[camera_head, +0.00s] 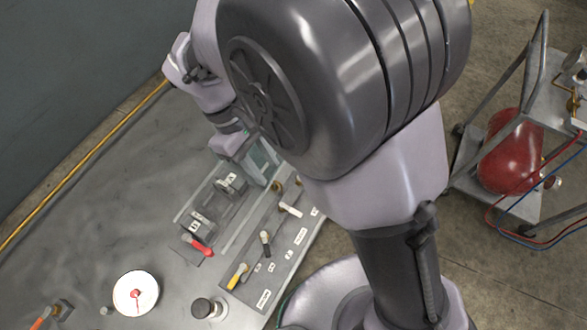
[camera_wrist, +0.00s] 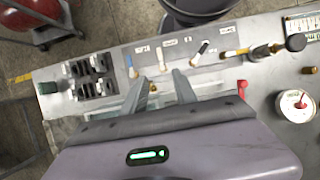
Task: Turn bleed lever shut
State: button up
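A panel (camera_head: 283,240) with a row of small levers and labels lies on the grey table. It holds a white lever (camera_head: 290,209), a dark lever (camera_head: 265,243) and a yellow lever (camera_head: 240,272). The label words are too small to read, so I cannot tell which is the bleed lever. My gripper (camera_wrist: 160,79) is open, its two fingers apart and empty over the panel. In the wrist view a white-tipped lever (camera_wrist: 161,60) lies just beyond the gap between the fingertips; contact cannot be told. In the head view my arm partly hides the gripper.
A red-handled lever (camera_head: 199,246) sits beside the panel. A round white gauge (camera_head: 135,292) and a dark knob (camera_head: 203,308) stand on the table. A cart with a red tank (camera_head: 512,150) stands on the floor at right. The table's left part is mostly clear.

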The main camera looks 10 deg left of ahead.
aim_at(294, 211)
jog(key=b+x, duration=0.6)
jog(key=x, duration=1)
jog(key=shift+f, duration=0.15)
grip_shut()
